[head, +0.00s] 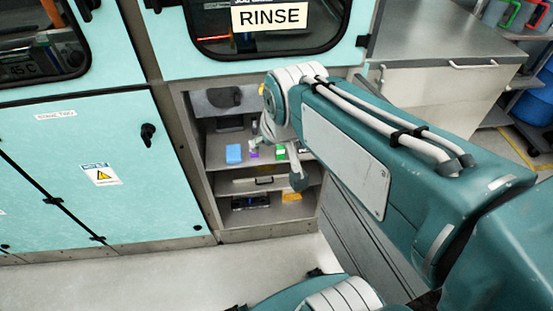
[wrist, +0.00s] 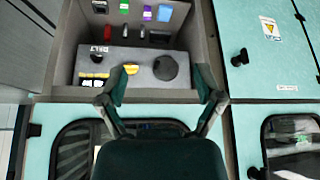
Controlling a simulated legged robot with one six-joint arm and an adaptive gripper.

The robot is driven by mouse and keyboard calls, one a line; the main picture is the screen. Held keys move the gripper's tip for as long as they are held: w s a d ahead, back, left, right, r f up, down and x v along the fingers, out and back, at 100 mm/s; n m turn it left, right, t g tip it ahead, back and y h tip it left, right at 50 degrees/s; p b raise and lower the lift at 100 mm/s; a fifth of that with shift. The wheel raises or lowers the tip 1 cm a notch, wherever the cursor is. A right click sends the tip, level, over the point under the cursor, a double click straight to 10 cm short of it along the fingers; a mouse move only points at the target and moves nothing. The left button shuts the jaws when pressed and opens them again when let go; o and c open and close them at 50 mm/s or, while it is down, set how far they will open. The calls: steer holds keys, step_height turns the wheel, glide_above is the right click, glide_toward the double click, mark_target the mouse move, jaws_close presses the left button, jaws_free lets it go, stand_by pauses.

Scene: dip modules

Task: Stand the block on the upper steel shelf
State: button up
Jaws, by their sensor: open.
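A blue block (head: 233,153) lies on the upper steel shelf (head: 222,164) of the open cabinet, left of my gripper in the head view. It also shows at the top of the inverted wrist view (wrist: 164,12). A purple piece (wrist: 147,13) and a green piece (wrist: 124,4) stand beside it. The frames do not settle which piece is the task's block. My gripper (head: 281,155) is at the cabinet opening, partly hidden by my arm. Its fingers (wrist: 160,85) are spread wide in the wrist view, with nothing between them.
A lower shelf (head: 238,218) holds a black device (head: 250,202) and an orange item (head: 291,196). A grey panel with a dark round part (wrist: 165,68) is inside the cabinet. The RINSE door (head: 180,50) is above; closed teal doors (head: 100,180) flank it on the left.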

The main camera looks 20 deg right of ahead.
steer(key=s+a, duration=0.1)
steer(key=s, duration=0.7)
steer(key=shift+a+f+n, duration=0.15)
steer(key=shift+a+n, duration=0.1)
steer(key=shift+n, duration=0.05)
steer(key=shift+w, duration=0.1)
